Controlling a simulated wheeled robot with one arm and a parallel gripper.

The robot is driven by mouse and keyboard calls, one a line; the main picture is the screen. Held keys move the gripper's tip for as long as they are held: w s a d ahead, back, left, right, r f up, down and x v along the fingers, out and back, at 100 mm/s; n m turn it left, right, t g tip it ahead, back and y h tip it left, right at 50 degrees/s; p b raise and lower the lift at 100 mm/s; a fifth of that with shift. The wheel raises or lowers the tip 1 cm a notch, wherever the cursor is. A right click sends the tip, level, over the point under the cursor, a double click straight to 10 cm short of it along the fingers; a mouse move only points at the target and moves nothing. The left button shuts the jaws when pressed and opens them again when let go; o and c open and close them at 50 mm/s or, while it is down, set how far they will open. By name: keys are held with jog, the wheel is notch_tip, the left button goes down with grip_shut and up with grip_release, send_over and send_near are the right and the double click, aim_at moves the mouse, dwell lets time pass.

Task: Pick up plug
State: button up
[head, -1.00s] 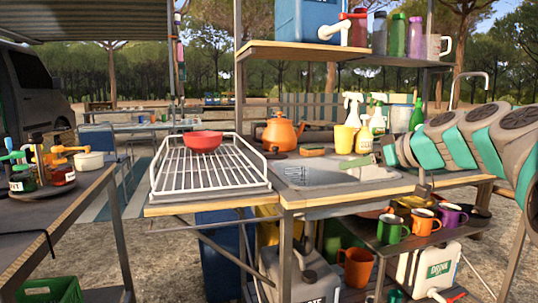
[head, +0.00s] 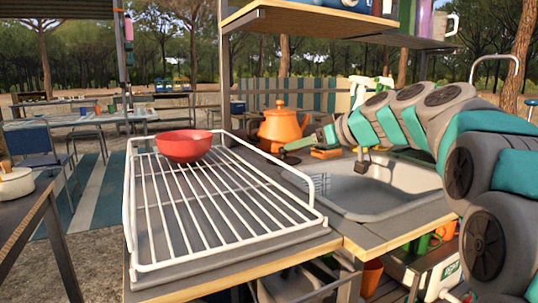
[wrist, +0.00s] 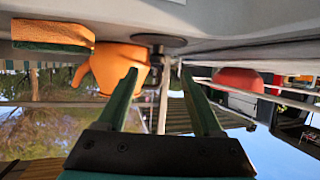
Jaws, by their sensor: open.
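The sink basin (head: 385,185) is set in the counter at the right of the head view, partly hidden by my arm. My gripper (wrist: 159,72) is open and empty, its two green fingers apart. In the head view my gripper (head: 298,145) is above the counter near the sink's far left corner, in front of the orange kettle (head: 283,127). The wrist view is upside down and shows the kettle (wrist: 112,68) beyond the fingers.
A sponge (head: 325,154) lies behind the sink. A white wire rack (head: 190,215) left of the sink carries a red bowl (head: 184,147). A shelf (head: 330,22) overhangs the counter. A side table with a white pot (head: 15,184) stands at left.

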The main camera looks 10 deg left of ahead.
aim_at(283, 154)
jog(key=p+x, duration=0.1)
jog(key=x, duration=0.6)
jog(key=shift+w, duration=0.35)
grip_shut()
dwell(0.3)
